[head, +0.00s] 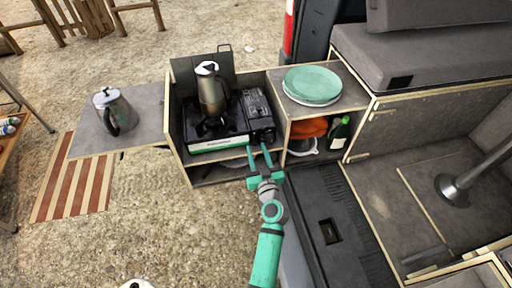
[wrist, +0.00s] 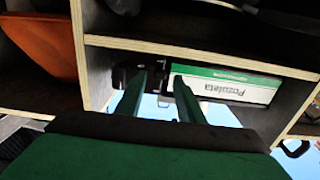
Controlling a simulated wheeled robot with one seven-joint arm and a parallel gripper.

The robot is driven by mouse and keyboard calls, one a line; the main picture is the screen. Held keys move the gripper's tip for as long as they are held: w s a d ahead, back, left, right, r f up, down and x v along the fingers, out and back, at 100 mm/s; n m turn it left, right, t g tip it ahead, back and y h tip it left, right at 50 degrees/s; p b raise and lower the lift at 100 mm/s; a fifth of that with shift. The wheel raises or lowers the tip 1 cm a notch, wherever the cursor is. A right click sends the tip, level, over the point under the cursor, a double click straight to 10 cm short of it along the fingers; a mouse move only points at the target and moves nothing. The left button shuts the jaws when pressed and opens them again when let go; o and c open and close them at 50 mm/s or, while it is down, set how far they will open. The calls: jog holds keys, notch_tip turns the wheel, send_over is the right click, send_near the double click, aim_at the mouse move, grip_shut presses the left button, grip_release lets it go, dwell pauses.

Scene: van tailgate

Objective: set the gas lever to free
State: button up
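The camping gas stove (head: 217,143) stands in the open kitchen box, with a green and white front panel and a black gas compartment (head: 259,112) on its right. In the wrist view its lettered panel (wrist: 225,86) is right of my fingers. My gripper (head: 259,151) points at the right end of the stove's front. Its two green fingers are apart, with nothing clearly held between them. In the wrist view my gripper (wrist: 159,78) has its fingertips in front of the dark control end of the stove. The gas lever cannot be made out, so its setting cannot be told.
A metal coffee pot (head: 212,94) stands on the stove. Green plates (head: 312,84) lie on the counter to the right, above a shelf with an orange item (head: 312,127) and a bottle (head: 340,133). A kettle (head: 115,111) stands on the left side table. Wooden box edges surround the stove.

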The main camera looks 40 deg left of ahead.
jog(key=shift+x, duration=0.95)
